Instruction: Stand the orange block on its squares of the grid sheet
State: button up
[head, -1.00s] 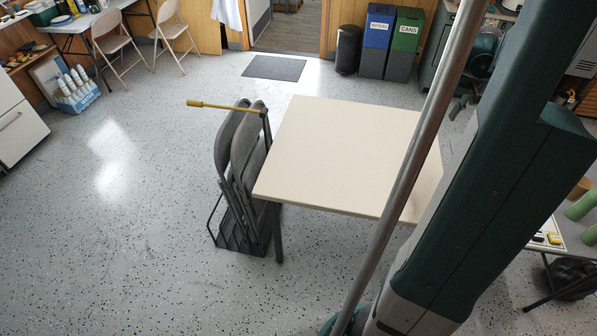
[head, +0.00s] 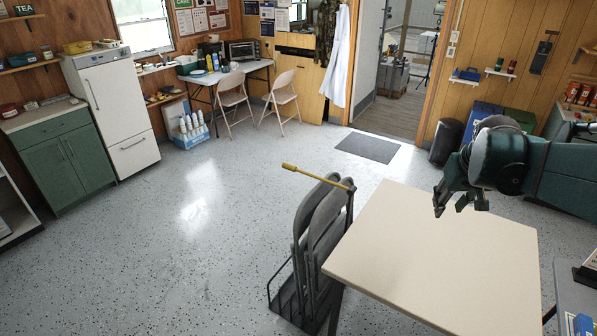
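I see neither the orange block nor the grid sheet in the head view. My gripper (head: 459,205) hangs over the far right part of a bare cream table (head: 440,260). Its dark fingers point down and stand apart, with nothing visible between them. It appears to be above the tabletop and not touching it.
Folded grey chairs (head: 318,235) stand in a black rack against the table's left side, with a yellow-handled rod (head: 310,176) across their top. A grey table (head: 575,295) at the lower right edge bears a blue item (head: 583,325). The speckled floor at left is clear.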

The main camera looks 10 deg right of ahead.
jog(key=s+a+n+t, duration=0.1)
jog(key=s+a, duration=0.2)
jog(key=a, duration=0.8)
jog(key=s+a+f+n+t+y, duration=0.1)
jog(key=s+a, duration=0.2)
jog(key=a, duration=0.7)
jog(key=s+a+n+t+y, duration=0.1)
jog(key=s+a, duration=0.3)
jog(key=a, duration=0.7)
jog(key=shift+a+f+n, duration=0.3)
jog(key=shift+a+f, duration=0.05)
